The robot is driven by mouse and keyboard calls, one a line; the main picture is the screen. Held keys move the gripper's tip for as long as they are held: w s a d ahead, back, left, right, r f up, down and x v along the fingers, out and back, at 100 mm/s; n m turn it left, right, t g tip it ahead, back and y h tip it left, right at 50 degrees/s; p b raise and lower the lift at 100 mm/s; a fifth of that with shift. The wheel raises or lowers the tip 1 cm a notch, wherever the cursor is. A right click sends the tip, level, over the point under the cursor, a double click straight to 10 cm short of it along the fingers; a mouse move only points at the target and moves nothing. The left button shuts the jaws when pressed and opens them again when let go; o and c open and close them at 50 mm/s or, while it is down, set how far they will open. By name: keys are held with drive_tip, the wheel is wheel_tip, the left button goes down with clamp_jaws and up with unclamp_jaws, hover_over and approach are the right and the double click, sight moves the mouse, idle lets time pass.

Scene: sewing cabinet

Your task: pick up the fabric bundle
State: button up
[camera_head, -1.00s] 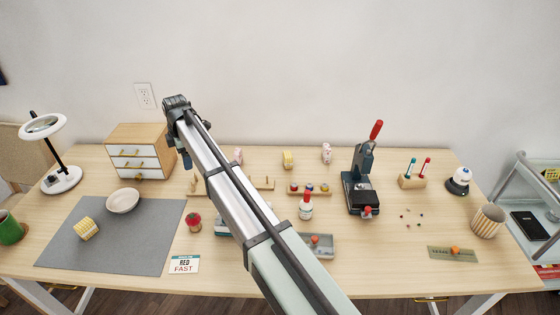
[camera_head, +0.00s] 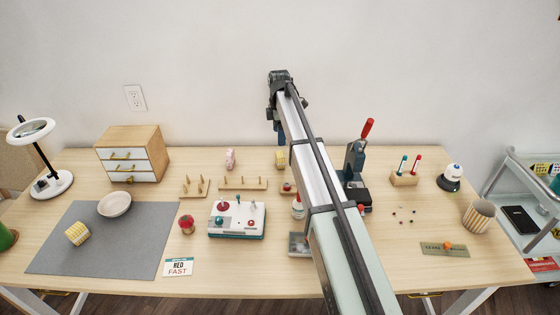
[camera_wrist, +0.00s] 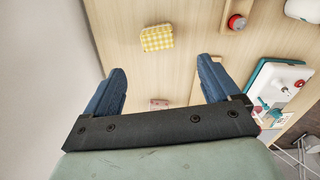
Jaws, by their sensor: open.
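A yellow checked fabric bundle (camera_head: 280,159) stands near the back of the table, partly behind my arm. It also shows in the wrist view (camera_wrist: 157,38), top centre, past my fingertips. A pink fabric bundle (camera_head: 230,158) stands to its left; a pink bundle (camera_wrist: 159,104) also shows between my fingers in the wrist view. Another yellow checked bundle (camera_head: 77,232) lies on the grey mat (camera_head: 120,255). In the head view my gripper (camera_head: 279,128) is above the back of the table, near the yellow bundle.
Wooden peg racks (camera_head: 243,184) and a white-and-teal machine (camera_head: 237,221) stand in front of the bundles. A press with a red handle (camera_head: 367,128) stands to the right of my arm. The wall (camera_head: 210,60) is close behind the table.

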sight(280, 154)
wheel_tip(280, 154, down, 8)
drive_tip(key=shift+f, duration=0.1)
drive_tip(key=shift+w+d+f, duration=0.1)
drive_tip(key=shift+f, duration=1.25)
drive_tip(key=shift+w+d+f, duration=0.1)
drive_tip(key=shift+f, duration=1.25)
drive_tip(key=c, duration=1)
